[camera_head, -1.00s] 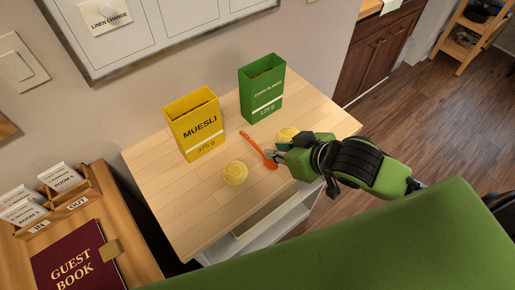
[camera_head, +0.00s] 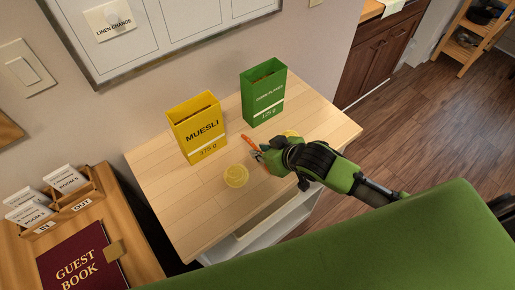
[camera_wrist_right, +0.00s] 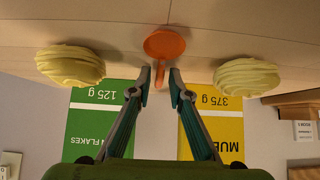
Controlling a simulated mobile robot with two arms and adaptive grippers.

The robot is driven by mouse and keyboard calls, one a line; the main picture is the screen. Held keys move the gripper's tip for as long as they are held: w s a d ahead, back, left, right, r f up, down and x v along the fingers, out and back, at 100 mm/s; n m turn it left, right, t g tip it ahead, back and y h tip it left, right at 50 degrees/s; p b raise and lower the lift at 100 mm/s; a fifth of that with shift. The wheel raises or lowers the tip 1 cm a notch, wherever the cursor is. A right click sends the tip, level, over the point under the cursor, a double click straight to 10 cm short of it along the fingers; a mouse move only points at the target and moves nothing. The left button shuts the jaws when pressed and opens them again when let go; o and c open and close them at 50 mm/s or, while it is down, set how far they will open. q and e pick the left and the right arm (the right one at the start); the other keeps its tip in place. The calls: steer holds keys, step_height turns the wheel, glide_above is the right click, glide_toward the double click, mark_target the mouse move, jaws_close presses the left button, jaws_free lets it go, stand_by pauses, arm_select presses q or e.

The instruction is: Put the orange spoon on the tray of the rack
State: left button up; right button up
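The orange spoon (camera_head: 250,142) lies on the light wooden top, partly hidden by my right gripper in the head view. In the right wrist view its round bowl (camera_wrist_right: 165,43) is nearest the top, and its handle points down between the fingers. My right gripper (camera_head: 261,154) is low over the spoon. Its fingertips (camera_wrist_right: 158,84) are apart, one on each side of the handle, with gaps showing. A wooden rack (camera_head: 466,42) with shelves stands at the far top right; I cannot make out a tray on it. My left gripper is not in view.
A yellow muesli box (camera_head: 197,128) and a green corn flakes box (camera_head: 263,92) stand behind the spoon. Yellow swirled pieces (camera_head: 236,176) (camera_head: 291,134) lie on either side. White shelving (camera_head: 262,232) shows under the top's front edge. A guest book (camera_head: 80,260) lies at left.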

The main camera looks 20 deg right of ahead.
steer(key=shift+f, duration=0.1)
jaws_close()
